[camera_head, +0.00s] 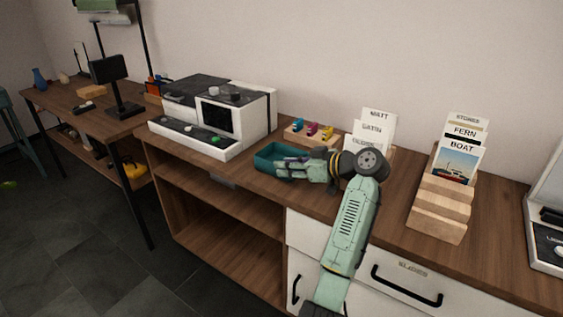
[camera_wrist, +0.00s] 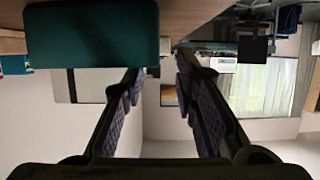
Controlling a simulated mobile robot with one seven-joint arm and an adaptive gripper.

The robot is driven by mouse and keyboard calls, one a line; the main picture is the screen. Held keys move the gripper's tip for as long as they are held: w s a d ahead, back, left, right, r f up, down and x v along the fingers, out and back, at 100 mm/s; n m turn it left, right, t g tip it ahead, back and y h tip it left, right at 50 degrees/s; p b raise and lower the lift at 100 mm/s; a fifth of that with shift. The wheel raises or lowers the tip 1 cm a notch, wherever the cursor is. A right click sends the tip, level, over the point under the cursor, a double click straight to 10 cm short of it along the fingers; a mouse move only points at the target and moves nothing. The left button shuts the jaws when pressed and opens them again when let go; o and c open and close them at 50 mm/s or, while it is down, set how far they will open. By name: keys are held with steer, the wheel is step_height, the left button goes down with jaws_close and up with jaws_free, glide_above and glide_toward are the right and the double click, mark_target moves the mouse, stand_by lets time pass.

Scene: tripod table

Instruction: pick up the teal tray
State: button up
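The teal tray (camera_head: 266,153) sits on the wooden counter, just right of the white machine. My arm and gripper partly cover it in the head view. In the wrist view the tray (camera_wrist: 90,38) fills the upper left as a plain teal wall, and its right end reaches across part of the gap between my fingertips. My gripper (camera_wrist: 160,68) is open, with its two dark fingers apart and nothing clasped between them. The fingertips are close to the tray; I cannot tell whether they touch it.
A white-and-black machine (camera_head: 216,113) stands left of the tray. A wooden block with coloured pieces (camera_head: 312,133) is just behind it. Card holders (camera_head: 441,203) stand to the right. The counter's front edge (camera_head: 232,182) is close to the tray.

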mark_target(272, 163)
steer(key=x, duration=0.2)
steer(key=p+x, duration=0.2)
steer(key=x, duration=0.1)
steer(key=shift+w+a+r, duration=0.25)
steer(key=shift+w+a, duration=0.1)
steer(key=shift+w+f, duration=0.15)
steer(key=shift+c, duration=0.4)
jaws_close()
